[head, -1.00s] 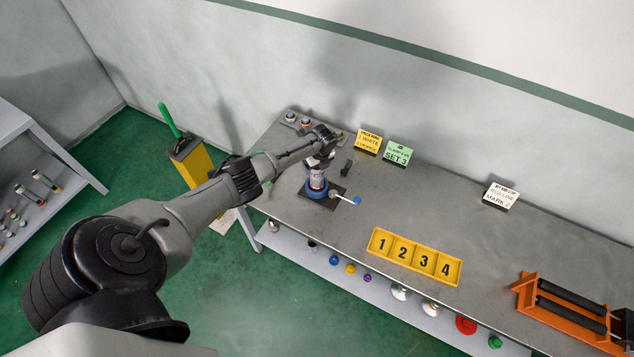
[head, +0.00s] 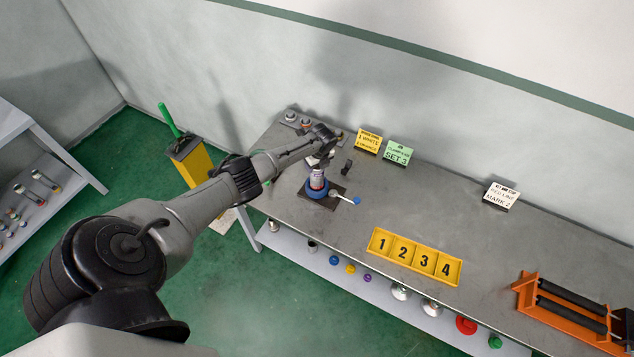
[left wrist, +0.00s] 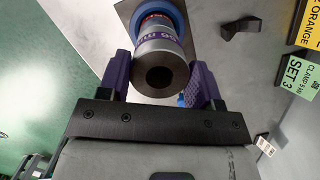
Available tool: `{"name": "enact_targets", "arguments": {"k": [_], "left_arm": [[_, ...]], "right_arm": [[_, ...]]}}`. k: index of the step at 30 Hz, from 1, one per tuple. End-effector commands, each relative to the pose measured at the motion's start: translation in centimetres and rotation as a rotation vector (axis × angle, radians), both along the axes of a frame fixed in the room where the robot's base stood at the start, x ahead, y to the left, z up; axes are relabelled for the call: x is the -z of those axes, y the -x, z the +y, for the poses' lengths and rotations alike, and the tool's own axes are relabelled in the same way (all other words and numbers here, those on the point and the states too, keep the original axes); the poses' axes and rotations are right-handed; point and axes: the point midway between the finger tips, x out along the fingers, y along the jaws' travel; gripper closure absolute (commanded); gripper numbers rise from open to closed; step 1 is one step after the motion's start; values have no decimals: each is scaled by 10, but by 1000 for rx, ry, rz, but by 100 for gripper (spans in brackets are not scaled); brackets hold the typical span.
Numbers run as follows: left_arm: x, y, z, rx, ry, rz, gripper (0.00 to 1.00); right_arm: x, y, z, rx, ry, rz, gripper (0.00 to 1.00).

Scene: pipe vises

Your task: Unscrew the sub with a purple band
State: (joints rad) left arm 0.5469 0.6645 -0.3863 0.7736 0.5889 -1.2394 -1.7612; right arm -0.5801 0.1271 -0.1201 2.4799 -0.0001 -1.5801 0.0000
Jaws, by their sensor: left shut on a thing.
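The sub with a purple band (head: 317,181) stands upright in the blue pipe vise (head: 314,193) at the bench's left end. In the left wrist view, the sub (left wrist: 160,64) shows its dark bore end, a grey body and purple lettering or band. A red ring shows beyond it, inside the blue vise ring (left wrist: 178,12). My left gripper (head: 320,162) is above the vise, shut on the sub. Its purple fingers (left wrist: 160,72) are on either side of the sub's upper end. The vise has a handle with a blue knob (head: 357,200). My right gripper is not in view.
Signs stand behind: yellow (head: 369,141), green (head: 395,153) and white (head: 501,195). A small black block (head: 347,167) is beside the vise. A numbered yellow tray (head: 414,256) and an orange roller stand (head: 566,307) are to the right. The bench between is mostly clear.

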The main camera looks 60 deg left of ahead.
Motion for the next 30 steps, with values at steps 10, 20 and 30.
{"name": "enact_targets", "arguments": {"k": [10, 20, 30], "left_arm": [[0, -1, -1, -461, 3, 1, 70], [1, -1, -1, -1031, 2, 2, 70], [0, 0, 0, -1252, 0, 1, 70]], "right_arm": [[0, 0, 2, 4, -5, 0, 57], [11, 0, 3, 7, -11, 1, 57], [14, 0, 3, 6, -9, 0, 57]]}}
